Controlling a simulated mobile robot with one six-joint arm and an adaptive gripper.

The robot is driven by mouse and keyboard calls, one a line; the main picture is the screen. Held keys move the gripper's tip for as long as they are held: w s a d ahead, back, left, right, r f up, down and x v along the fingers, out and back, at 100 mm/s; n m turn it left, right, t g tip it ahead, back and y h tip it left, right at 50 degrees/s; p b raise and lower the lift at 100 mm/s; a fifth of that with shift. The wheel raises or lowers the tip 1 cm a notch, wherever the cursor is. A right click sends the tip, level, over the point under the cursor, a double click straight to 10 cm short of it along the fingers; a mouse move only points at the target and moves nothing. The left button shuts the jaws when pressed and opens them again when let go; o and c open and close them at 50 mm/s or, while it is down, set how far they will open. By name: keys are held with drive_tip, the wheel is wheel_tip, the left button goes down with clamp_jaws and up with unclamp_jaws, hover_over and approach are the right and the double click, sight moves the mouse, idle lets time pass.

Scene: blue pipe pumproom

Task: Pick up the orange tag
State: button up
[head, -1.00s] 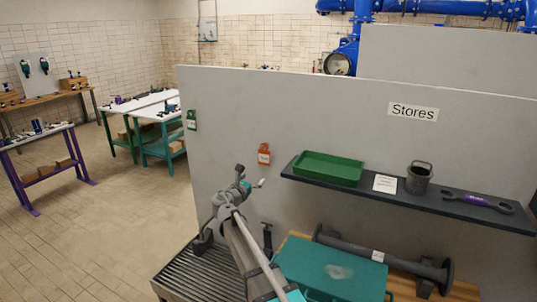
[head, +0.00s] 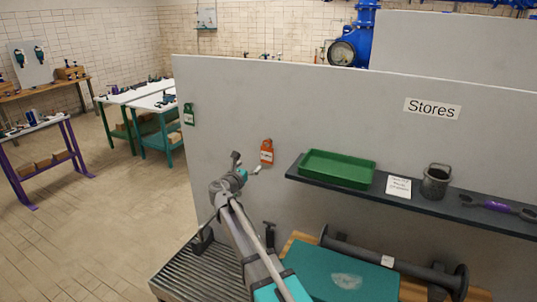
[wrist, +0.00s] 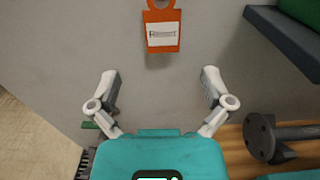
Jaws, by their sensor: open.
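The orange tag (head: 266,152) hangs flat against the grey partition wall, left of the shelf, with a white label on its front. It also shows at the top middle of the wrist view (wrist: 161,35), its upper end cut off by the picture edge. My gripper (wrist: 159,78) is open and empty, with its two pale fingers spread wide. In the wrist view the tag lies above and between the fingertips, with bare wall between them. In the head view my gripper (head: 246,165) is just left of and slightly below the tag.
A dark shelf (head: 299,175) right of the tag carries a green tray (head: 338,168), a white card, a grey pot (head: 436,182) and a spanner. A green tag (head: 189,115) hangs farther left. A flanged pipe (head: 395,262) and teal case (head: 340,282) lie below.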

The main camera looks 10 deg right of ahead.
approach(267, 150)
drive_tip(key=shift+x, duration=2.45)
drive_tip(key=shift+w+f, duration=0.1)
drive_tip(key=shift+w, duration=0.05)
drive_tip(key=shift+x, duration=2.5)
drive_tip(key=c, duration=0.7)
